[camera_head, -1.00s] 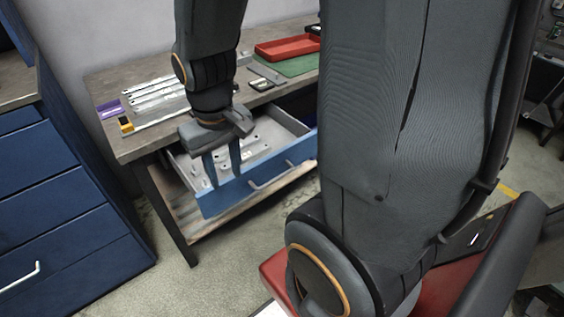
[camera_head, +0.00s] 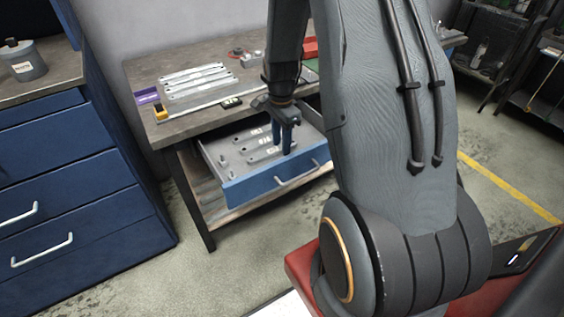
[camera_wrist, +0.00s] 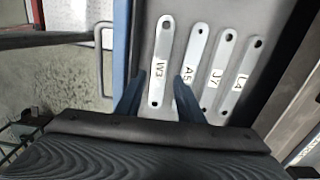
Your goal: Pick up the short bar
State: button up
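Several flat galvanized bars lie side by side in the open drawer (camera_head: 222,180). In the wrist view their labels look like W3 (camera_wrist: 160,62), A5 (camera_wrist: 191,62), J7 (camera_wrist: 221,65) and L4 (camera_wrist: 247,72). Each shows a dark hole at its far end. I cannot tell for sure which is the short bar. My gripper (camera_head: 286,140) is over the right part of the drawer, pointing down. In the wrist view my gripper (camera_wrist: 157,92) is open, one finger on each side of W3's near part. The right finger partly covers A5. Contact cannot be told.
The blue drawer front with its handle (camera_head: 295,174) is close to my gripper. The bench top (camera_head: 190,125) above carries a tray of longer bars (camera_head: 195,84) and a yellow-black item (camera_head: 161,113). A blue cabinet (camera_head: 75,190) stands at the left.

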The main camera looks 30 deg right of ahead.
jog(key=shift+d+f+p, duration=0.1)
jog(key=shift+f+p, duration=0.95)
jog(key=shift+f, duration=2.25)
grip_shut()
